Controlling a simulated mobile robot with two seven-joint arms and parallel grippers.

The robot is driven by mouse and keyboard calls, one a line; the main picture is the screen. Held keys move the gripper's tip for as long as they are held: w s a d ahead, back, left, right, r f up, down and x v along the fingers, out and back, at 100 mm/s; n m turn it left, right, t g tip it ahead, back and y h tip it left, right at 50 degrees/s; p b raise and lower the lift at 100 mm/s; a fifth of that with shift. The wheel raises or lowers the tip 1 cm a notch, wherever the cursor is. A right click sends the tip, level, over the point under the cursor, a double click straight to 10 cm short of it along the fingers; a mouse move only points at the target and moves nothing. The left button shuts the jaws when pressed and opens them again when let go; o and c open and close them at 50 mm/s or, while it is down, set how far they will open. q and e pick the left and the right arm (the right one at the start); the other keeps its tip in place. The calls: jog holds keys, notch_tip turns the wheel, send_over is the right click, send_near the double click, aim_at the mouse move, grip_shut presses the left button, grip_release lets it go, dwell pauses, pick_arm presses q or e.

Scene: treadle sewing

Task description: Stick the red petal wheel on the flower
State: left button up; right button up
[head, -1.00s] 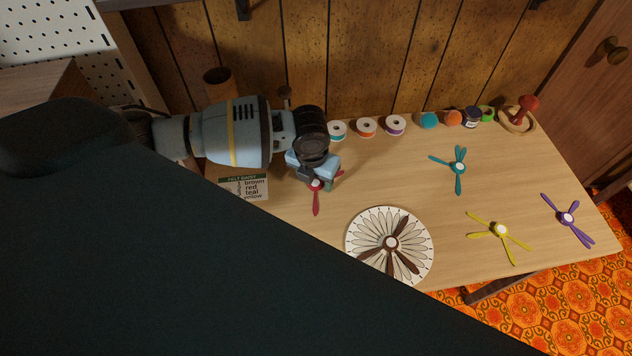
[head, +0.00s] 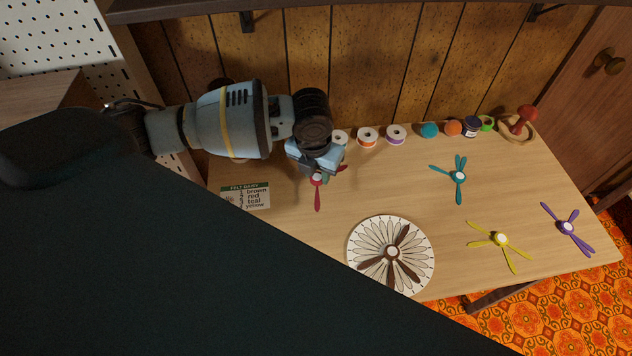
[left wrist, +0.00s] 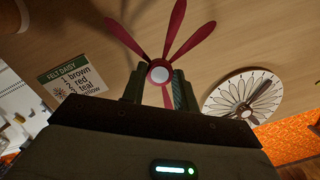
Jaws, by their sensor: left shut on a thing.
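The red petal wheel (head: 317,190) has thin red petals around a white hub. My left gripper (head: 318,172) is shut on it near the hub. In the left wrist view the red wheel (left wrist: 160,74) sits between the fingers (left wrist: 158,90), three petals spreading away from me. Its height above the table is hard to tell. The flower (head: 356,262) is a round white disc with petal outlines, lying on the table to the lower right of the gripper. A brown petal wheel (head: 392,253) lies on its middle. The flower also shows in the left wrist view (left wrist: 216,105). My right gripper is not in view.
Teal (head: 458,176), yellow (head: 500,239) and purple (head: 568,226) petal wheels lie on the right of the table. A card (head: 245,196) lists brown, red, teal, yellow. Spools (head: 367,137) and small pots line the back edge. The table between gripper and flower is clear.

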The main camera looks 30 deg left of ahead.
aim_at(318, 175)
pick_arm(q)
jog(key=shift+r, duration=1.9)
jog(key=shift+f, duration=1.7)
